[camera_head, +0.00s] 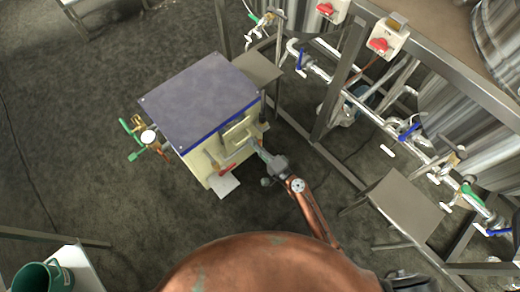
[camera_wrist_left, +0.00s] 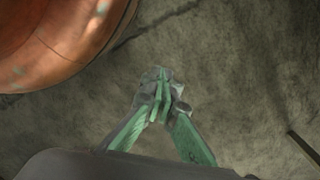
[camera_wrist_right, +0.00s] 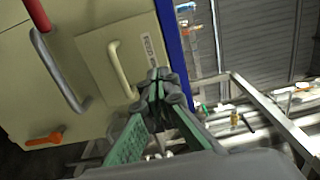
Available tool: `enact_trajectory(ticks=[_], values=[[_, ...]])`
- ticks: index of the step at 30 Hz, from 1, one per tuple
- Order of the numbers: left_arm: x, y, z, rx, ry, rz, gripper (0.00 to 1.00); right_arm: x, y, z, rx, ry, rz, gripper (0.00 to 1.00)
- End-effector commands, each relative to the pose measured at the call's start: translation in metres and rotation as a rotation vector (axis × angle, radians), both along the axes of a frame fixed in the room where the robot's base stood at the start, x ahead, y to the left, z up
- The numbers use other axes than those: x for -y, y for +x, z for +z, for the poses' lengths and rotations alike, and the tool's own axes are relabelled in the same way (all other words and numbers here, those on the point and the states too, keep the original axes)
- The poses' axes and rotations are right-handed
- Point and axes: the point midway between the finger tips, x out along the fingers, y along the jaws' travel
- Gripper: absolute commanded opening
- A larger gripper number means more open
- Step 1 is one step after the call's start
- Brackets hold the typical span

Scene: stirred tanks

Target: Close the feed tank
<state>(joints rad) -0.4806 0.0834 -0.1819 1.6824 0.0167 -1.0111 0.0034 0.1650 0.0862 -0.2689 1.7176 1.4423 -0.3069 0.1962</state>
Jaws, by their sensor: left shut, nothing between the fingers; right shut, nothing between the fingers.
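The feed tank shows in the head view as a cream box with a blue-grey top (camera_head: 200,100). On its front is a square panel (camera_wrist_right: 95,60) with a cream handle (camera_wrist_right: 122,72) and a label that seems to read FEED (camera_wrist_right: 148,47). I cannot tell whether the panel sits fully flush. My right gripper (camera_head: 258,148) is shut and empty in front of this face; in the right wrist view its fingertips (camera_wrist_right: 160,88) overlap the panel's lower right corner, and contact is unclear. My left gripper (camera_wrist_left: 160,88) is shut and empty above bare floor.
A gauge with green-handled valves (camera_head: 148,137) is at the tank's left. Metal frames and pipes (camera_head: 330,100) stand right. A green bucket (camera_head: 40,278) is lower left.

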Motion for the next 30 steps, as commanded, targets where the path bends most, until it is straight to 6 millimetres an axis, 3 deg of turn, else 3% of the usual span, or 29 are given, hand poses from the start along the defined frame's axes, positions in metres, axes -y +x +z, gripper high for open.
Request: enact_trajectory(ticks=[3,10,25,30], values=[[0.0,0.001,0.001,0.001,0.0,0.0,0.0,-0.015,0.021,0.0,0.0,0.001,0.0,0.0],[0.002,0.004,0.006,0.0,-0.002,0.0,0.0,-0.035,0.047,0.0,0.001,0.001,0.001,0.0],[0.004,0.008,0.011,0.005,-0.005,0.0,0.0,-0.041,0.056,0.0,0.001,-0.001,0.0,0.0],[0.004,0.007,0.01,0.0,-0.005,-0.001,0.0,-0.032,0.064,-0.001,0.0,-0.002,-0.018,0.0]])
